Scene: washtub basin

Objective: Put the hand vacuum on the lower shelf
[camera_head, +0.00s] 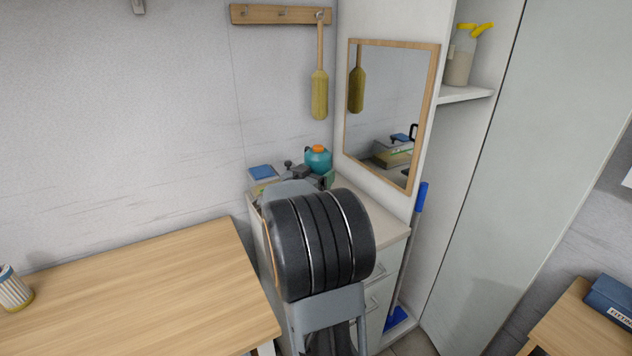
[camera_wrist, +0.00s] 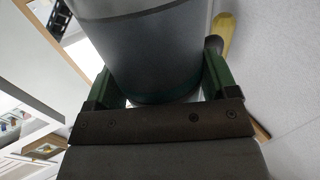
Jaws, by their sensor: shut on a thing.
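My gripper (camera_wrist: 155,100) has green fingers and is shut on a grey, rounded body with a dark teal band, which I take to be the hand vacuum (camera_wrist: 158,50). It fills the middle of the wrist view. In the head view my arm hides most of the grip. A teal part with an orange top, apparently the hand vacuum (camera_head: 319,161), shows just beyond my gripper (camera_head: 312,178), above the drawer cabinet and left of the mirror. A white shelf (camera_head: 464,96) is in the tall open cupboard at right; I cannot tell whether it is the lower one.
A bottle with yellow tops (camera_head: 459,64) stands on that shelf. A framed mirror (camera_head: 391,105) is on the cupboard side. A blue-handled broom (camera_head: 411,240) stands below it. The drawer cabinet (camera_head: 393,229) is partly behind my arm. A mostly bare wooden table (camera_head: 140,290) is at left.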

